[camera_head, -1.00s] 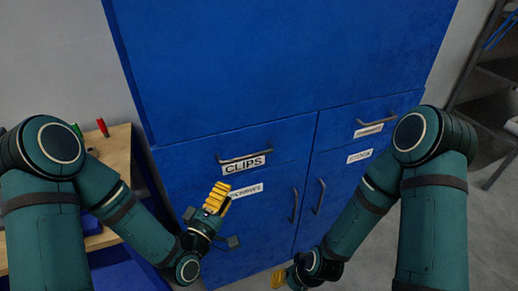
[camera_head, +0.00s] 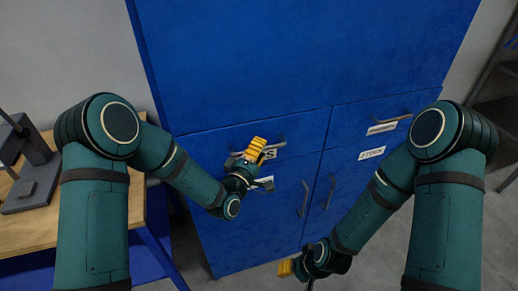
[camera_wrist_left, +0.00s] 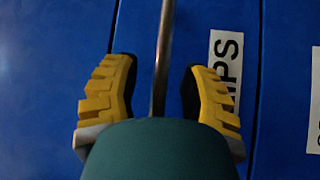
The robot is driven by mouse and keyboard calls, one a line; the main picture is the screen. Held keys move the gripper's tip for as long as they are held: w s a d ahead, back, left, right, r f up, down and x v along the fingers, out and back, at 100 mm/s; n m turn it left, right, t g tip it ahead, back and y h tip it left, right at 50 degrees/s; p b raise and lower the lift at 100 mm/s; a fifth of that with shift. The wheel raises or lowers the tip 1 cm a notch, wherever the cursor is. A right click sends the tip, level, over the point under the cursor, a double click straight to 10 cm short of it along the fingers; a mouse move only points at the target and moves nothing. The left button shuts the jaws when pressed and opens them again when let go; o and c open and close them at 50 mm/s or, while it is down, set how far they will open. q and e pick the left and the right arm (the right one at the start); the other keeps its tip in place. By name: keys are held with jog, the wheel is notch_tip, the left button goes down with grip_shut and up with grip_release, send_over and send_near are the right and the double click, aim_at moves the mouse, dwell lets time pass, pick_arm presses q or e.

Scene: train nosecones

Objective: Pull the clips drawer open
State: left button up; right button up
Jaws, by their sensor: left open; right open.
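The clips drawer (camera_head: 212,142) is a blue front at the upper left of the cabinet's drawers, and it looks closed. Its grey bar handle (camera_head: 279,144) is partly hidden by my left gripper (camera_head: 256,149), as is the white label (camera_head: 275,153) below it. In the left wrist view, the handle (camera_wrist_left: 162,55) runs between the two open yellow fingers of my left gripper (camera_wrist_left: 157,95), apart from both. The label (camera_wrist_left: 225,65) shows beside the right finger. My right gripper (camera_head: 288,268) is low in front of the cabinet, away from this drawer.
The blue cabinet (camera_head: 300,50) also has a right drawer with its own handle (camera_head: 392,119) and doors below with vertical handles (camera_head: 305,200). A wooden bench (camera_head: 35,225) with a dark stand (camera_head: 32,160) is at left. Shelving (camera_head: 495,105) stands at right.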

pick_arm(q)
jog(key=shift+w, duration=0.1)
grip_shut()
dwell(0.4)
